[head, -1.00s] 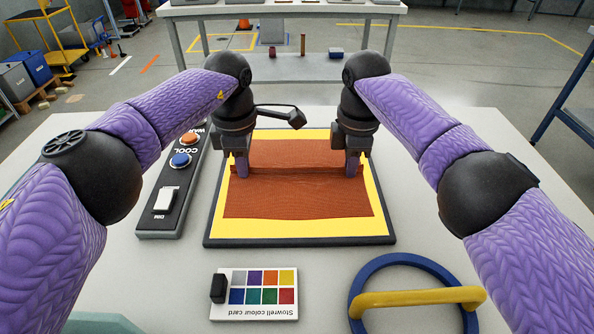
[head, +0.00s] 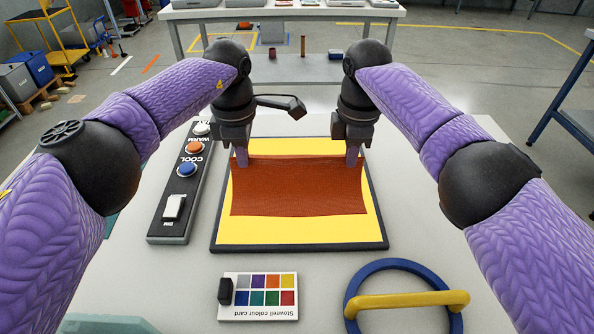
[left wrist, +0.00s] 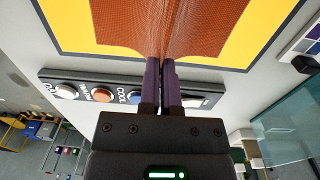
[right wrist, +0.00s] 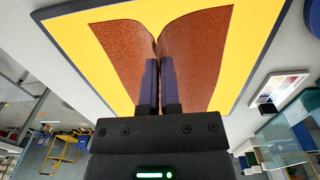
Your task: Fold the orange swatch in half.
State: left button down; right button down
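The orange swatch (head: 298,188) is a rust-coloured cloth over a yellow board with a dark rim (head: 300,237). My left gripper (head: 241,160) is shut on the swatch near its left side. My right gripper (head: 353,160) is shut on it near its right side. The cloth between them forms a raised ridge. In the left wrist view the swatch (left wrist: 205,25) falls away on both sides of the closed fingers (left wrist: 160,68). The right wrist view shows the same around the other fingers (right wrist: 158,68). The far part of the swatch is hidden behind the ridge in the head view.
A button console (head: 178,190) stands left of the board. A colour card (head: 258,312) lies in front of it, and a blue ring with a yellow bar (head: 410,300) lies at the front right. The table right of the board (head: 405,210) is clear.

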pick_arm(q)
jog(key=shift+r, duration=0.65)
pick_arm(e)
jog(key=shift+r, duration=0.65)
pick_arm(q)
jog(key=shift+f, duration=0.2)
pick_arm(e)
jog(key=shift+f, duration=0.2)
pick_arm(q)
jog(key=shift+c, duration=0.7)
grip_release()
jog(key=shift+o, duration=0.2)
jog(key=shift+o, duration=0.5)
notch_tip(320, 180, up, 6)
jog(key=shift+f+p, duration=0.2)
jog(key=shift+p, duration=1)
pick_arm(e)
notch_tip(320, 180, up, 3)
